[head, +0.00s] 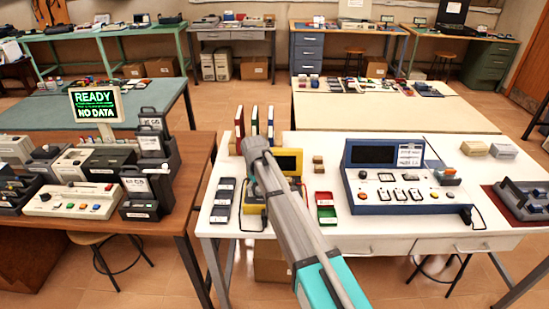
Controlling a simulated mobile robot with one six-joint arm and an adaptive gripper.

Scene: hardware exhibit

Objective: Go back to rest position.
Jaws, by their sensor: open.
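My arm (298,231) reaches up from the bottom edge over the front of the white table (412,232). Its far visible end is a rounded grey joint (255,147) in front of a yellow device (288,160). I do not make out my gripper or its fingertips in the head view. It is either hidden behind the arm or out of the frame. No held object can be seen.
A blue console (405,195), red and green trays (325,208) and upright coloured boards (254,120) stand on the white table. The brown table (180,205) at left holds a READY screen (96,105) and several devices. Floor shows between the two tables.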

